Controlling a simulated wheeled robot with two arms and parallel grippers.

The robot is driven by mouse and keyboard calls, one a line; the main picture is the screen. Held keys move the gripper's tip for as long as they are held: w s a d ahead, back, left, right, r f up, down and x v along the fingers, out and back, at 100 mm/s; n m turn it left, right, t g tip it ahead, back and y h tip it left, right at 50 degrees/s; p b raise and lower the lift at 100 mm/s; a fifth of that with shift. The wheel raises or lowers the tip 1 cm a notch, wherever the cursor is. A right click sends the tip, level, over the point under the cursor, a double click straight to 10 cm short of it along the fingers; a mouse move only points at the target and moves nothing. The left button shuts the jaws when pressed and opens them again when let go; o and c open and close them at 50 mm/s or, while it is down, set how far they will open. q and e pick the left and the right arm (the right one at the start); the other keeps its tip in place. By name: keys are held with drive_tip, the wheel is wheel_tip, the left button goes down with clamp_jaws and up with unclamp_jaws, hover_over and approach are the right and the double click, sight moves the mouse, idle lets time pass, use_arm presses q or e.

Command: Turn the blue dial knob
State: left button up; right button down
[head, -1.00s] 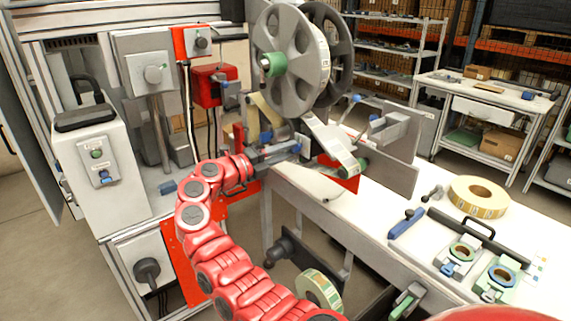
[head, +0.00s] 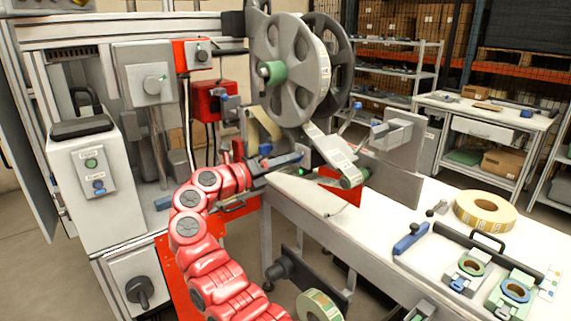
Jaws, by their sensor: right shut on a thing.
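My right gripper (head: 286,160) is at the end of the red arm, at the near side of the tape machine below the big grey reel. Another small blue piece (head: 265,149) shows just above the fingers. My left gripper is not in view.
The grey reel (head: 290,72) with green hub stands above the gripper. A white cabinet (head: 95,215) carrying a panel with green and blue buttons is at left. The white table (head: 340,205) holds a tape roll (head: 485,213), a blue-handled tool (head: 410,238) and small reel fixtures.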

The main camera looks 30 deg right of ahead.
drive_tip(key=c, duration=0.6)
unclamp_jaws()
drive_tip(key=a, duration=0.5)
drive_tip(key=s+a, duration=0.1)
drive_tip(key=a, duration=1.1)
drive_tip(key=shift+s+a, duration=0.15)
drive_tip(key=shift+a, duration=0.05)
